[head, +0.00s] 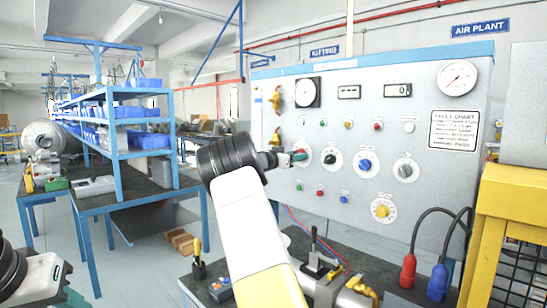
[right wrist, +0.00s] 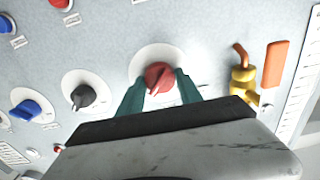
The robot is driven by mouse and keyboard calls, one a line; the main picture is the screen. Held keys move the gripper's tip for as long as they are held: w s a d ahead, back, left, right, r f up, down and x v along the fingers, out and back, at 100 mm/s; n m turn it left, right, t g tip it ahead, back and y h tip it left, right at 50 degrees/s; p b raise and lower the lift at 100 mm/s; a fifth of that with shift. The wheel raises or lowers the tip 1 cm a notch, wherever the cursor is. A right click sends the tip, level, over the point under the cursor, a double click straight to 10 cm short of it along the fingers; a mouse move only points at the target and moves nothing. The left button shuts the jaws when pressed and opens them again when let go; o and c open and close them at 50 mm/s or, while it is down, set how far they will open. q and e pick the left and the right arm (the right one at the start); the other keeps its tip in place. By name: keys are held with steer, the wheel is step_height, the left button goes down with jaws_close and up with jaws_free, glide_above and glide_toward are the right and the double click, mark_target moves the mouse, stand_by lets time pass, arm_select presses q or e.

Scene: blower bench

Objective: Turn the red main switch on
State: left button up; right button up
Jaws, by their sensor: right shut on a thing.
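The red main switch (head: 301,155) is a round rotary knob on a white dial plate, on the left of the grey panel. It also shows in the right wrist view (right wrist: 160,76), with a pale pointer mark towards the lower left of that picture. My right gripper (head: 294,157) is at the panel face. In the right wrist view its teal fingers (right wrist: 160,88) stand on both sides of the red knob, shut on it. In the head view the gripper partly covers the knob.
Beside the red knob are a black knob (head: 332,160), a blue knob (head: 365,164) and a grey knob (head: 404,170). Yellow valves (head: 275,100) sit on the panel's left edge. A bench with a lever tool (head: 314,250) stands below. Red (head: 408,270) and blue (head: 438,279) plugs stand at right.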

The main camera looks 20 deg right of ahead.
steer(key=shift+f, duration=0.15)
steer(key=o, duration=1.4)
steer(key=shift+c, duration=0.2)
steer(key=v, duration=0.8)
steer(key=shift+d, duration=0.1)
